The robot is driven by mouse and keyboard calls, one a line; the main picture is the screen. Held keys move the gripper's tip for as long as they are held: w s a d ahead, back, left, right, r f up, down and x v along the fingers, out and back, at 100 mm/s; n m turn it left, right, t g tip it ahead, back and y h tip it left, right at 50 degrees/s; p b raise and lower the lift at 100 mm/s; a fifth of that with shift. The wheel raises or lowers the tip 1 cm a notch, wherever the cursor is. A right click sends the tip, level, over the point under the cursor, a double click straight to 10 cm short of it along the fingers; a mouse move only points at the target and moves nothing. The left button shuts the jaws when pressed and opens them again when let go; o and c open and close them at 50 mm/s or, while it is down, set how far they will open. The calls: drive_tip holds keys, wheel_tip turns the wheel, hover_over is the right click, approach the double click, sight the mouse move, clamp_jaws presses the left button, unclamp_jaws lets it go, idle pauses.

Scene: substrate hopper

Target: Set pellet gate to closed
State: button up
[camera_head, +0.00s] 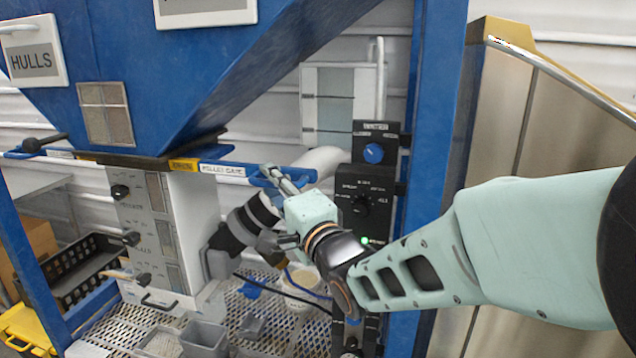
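The pellet gate (222,170) is a flat blue slide with a white "PELLET GATE" label. It sticks out to the right from under the blue hopper (190,90), beside a yellow label. Its blue end is partly hidden behind my gripper. My gripper (272,175) is at the slide's right end, with its fingertips pointing up and left at it. The fingers look close together, but I cannot tell if they are shut on the slide or only near it.
A black control panel with a blue knob (373,153) stands behind my gripper, beside a blue post (435,110). A grey box with black knobs (155,230) hangs under the hopper. Grey bins (204,338) stand on the mesh shelf below. A metal cabinet (535,120) is at right.

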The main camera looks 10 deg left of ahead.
sight(248, 176)
clamp_jaws()
drive_tip(key=a+b, duration=0.4)
drive_tip(key=a, duration=0.3)
drive_tip(key=shift+w+r, duration=0.15)
drive_tip(key=shift+w, duration=0.05)
drive_tip(key=shift+a, duration=0.15)
